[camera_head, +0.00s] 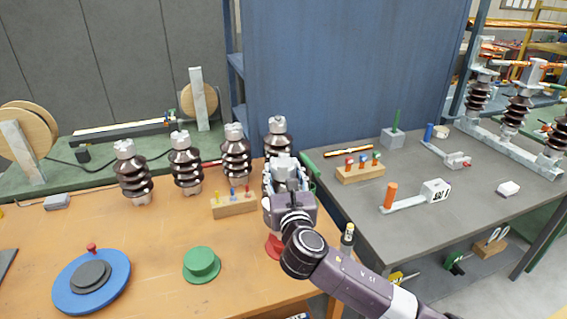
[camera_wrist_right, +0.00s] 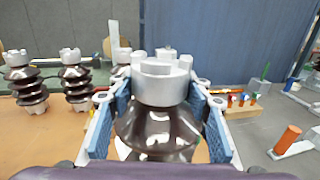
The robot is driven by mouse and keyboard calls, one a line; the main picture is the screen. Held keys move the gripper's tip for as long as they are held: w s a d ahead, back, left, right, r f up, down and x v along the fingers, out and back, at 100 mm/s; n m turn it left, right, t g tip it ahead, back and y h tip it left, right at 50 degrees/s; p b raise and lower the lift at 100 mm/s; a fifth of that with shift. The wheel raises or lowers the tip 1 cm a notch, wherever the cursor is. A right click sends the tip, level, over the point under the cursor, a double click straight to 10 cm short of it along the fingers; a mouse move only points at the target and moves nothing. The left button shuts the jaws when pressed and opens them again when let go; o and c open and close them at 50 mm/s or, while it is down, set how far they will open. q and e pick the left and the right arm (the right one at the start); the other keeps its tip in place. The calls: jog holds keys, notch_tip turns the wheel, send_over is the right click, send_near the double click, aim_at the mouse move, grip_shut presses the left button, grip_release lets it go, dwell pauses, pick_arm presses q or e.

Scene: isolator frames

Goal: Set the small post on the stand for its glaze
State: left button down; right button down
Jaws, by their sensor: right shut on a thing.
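My right gripper (camera_head: 284,172) is shut on a post insulator, above the right part of the wooden table. In the wrist view, the held post's pale notched metal cap (camera_wrist_right: 161,80) and glossy dark brown body (camera_wrist_right: 155,130) stand upright between the blue finger pads; its lower end is hidden. I cannot tell which is the glaze stand. My left gripper is out of view.
Several similar brown insulators (camera_head: 186,166) stand in a row at the table's back; one (camera_head: 278,126) is just behind my right gripper. A wooden block with small pegs (camera_head: 233,206) is left of it. The dark table (camera_head: 440,230) lies right. The table front around the green round is clear.

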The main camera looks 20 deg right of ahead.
jog(key=shift+w+f, duration=0.1)
jog(key=shift+f, duration=0.2)
jog(key=c, duration=1.4)
grip_release()
jog(key=shift+f, duration=0.65)
jog(key=o, duration=0.4)
jog(key=shift+s+a+r, duration=0.1)
jog(key=shift+s+r, duration=0.05)
jog(key=shift+s, duration=0.2)
jog(key=shift+w, duration=0.1)
jog(key=s, duration=0.4)
jog(key=s+a+b, duration=0.1)
jog(key=s, duration=0.3)
jog(key=s+a+b, duration=0.1)
jog(key=s, duration=0.3)
jog(key=shift+w, duration=0.1)
